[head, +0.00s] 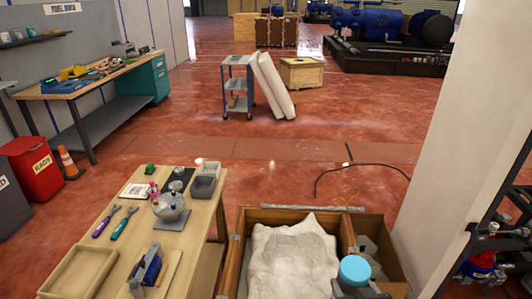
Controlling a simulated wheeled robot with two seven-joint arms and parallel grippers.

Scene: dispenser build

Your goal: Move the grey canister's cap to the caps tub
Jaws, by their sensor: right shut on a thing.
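My right gripper (362,291) shows only in part, at the bottom edge in front of the wooden crate. It is shut, and a light blue, round-topped thing (355,269) sits at it; I cannot tell whether this is the cap. My left gripper is not in view. A small grey cylinder (178,173), perhaps the grey canister, stands at the far end of the pale wooden table (84,229). No label shows which is the caps tub.
The wooden crate (239,249) holds a white sack (290,263). A pale pillar (438,140) rises at right.

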